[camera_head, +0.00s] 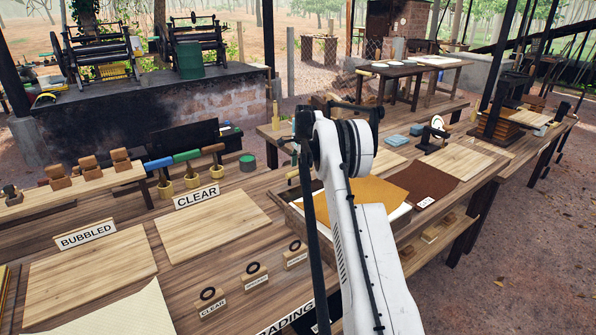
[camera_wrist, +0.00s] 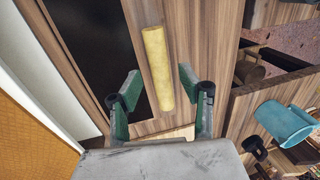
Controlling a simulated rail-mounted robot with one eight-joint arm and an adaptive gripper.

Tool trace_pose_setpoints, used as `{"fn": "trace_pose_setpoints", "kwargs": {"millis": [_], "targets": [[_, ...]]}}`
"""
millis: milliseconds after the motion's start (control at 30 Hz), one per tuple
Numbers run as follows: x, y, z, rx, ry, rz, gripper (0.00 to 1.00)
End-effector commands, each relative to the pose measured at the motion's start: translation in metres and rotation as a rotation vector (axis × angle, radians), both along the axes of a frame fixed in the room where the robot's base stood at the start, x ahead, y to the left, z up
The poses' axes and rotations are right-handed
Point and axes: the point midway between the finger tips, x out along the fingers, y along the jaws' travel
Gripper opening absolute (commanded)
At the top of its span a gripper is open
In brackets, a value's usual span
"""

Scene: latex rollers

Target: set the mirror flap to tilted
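In the wrist view, a dark flat panel in a wooden frame (camera_wrist: 85,45) lies at the upper left; it may be the mirror flap, but I cannot be sure. A yellow rod (camera_wrist: 157,65) lies alongside it on the wood. My gripper (camera_wrist: 158,82) is open, with its green-padded fingers apart on either side of the rod's lower part. No contact with the rod shows, and the gap in depth is unclear. In the head view, my white arm hides the gripper and much of the box with the amber sheet (camera_head: 376,192).
A round white disc on a black stand (camera_head: 436,126) stands farther back. A dark brown sheet (camera_head: 425,182) lies right of the amber one. The "CLEAR" board (camera_head: 212,226) and "BUBBLED" board (camera_head: 85,268) are bare at left. A teal object (camera_wrist: 285,121) lies right of my gripper.

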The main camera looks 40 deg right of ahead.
Motion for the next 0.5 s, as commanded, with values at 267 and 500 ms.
{"fn": "trace_pose_setpoints", "kwargs": {"millis": [267, 500], "targets": [[0.005, 0.0, -0.022, 0.0, 0.0, 0.0, 0.39], [0.005, 0.0, -0.024, 0.0, 0.0, 0.0, 0.39]]}}
